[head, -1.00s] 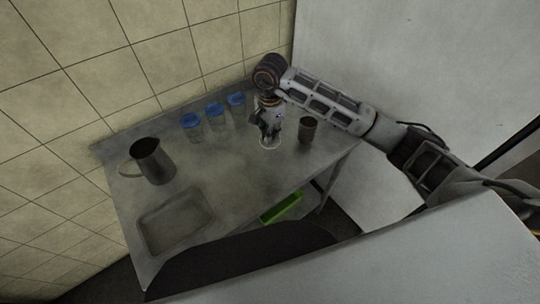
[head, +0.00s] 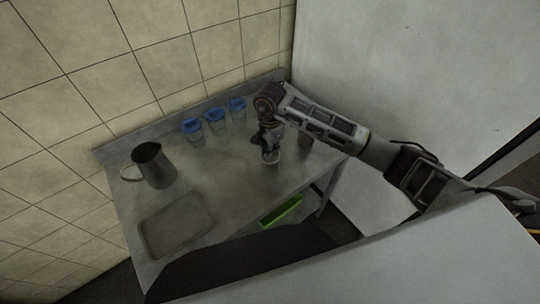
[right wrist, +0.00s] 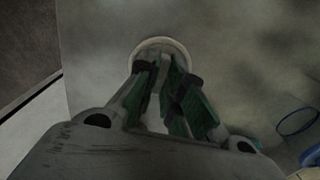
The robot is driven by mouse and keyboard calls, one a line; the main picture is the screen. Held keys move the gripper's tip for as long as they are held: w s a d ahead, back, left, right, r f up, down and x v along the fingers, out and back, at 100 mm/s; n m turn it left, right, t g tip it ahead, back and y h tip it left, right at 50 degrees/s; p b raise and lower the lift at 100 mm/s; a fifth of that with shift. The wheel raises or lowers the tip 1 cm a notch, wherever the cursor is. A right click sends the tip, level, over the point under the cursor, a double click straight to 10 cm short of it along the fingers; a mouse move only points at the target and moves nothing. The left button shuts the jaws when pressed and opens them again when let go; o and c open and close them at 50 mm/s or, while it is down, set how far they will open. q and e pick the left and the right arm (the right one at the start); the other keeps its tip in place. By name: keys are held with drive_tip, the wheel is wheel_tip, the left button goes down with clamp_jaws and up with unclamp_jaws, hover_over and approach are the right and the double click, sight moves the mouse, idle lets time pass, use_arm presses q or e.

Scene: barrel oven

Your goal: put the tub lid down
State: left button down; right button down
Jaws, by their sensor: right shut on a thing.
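A pale round lid (head: 271,161) shows under my right gripper (head: 270,153) in the head view, low over the metal table. My right gripper is shut on it. In the right wrist view the lid's pale rim (right wrist: 163,41) curves around the tips of my right gripper (right wrist: 165,68), which hide much of it. I cannot tell whether the lid touches the table. My left gripper is not in view.
The metal table (head: 225,185) has clear room left of the gripper. Blue-lidded tubs (head: 216,121) stand along the back. A metal jug (head: 154,167) and shallow tray (head: 177,226) are at left. A dark cup (head: 305,141) is partly hidden by my arm. A green bin (head: 283,211) sits below.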

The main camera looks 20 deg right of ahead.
drive_tip(key=shift+f+p, duration=0.3)
drive_tip(key=shift+f, duration=1.45)
drive_tip(key=shift+f, duration=0.2)
drive_tip(key=c, duration=1.5)
unclamp_jaws()
drive_tip(key=shift+r, duration=0.15)
drive_tip(key=shift+r, duration=0.2)
drive_tip(key=shift+r+b, duration=1.1)
drive_tip(key=shift+r, duration=4.7)
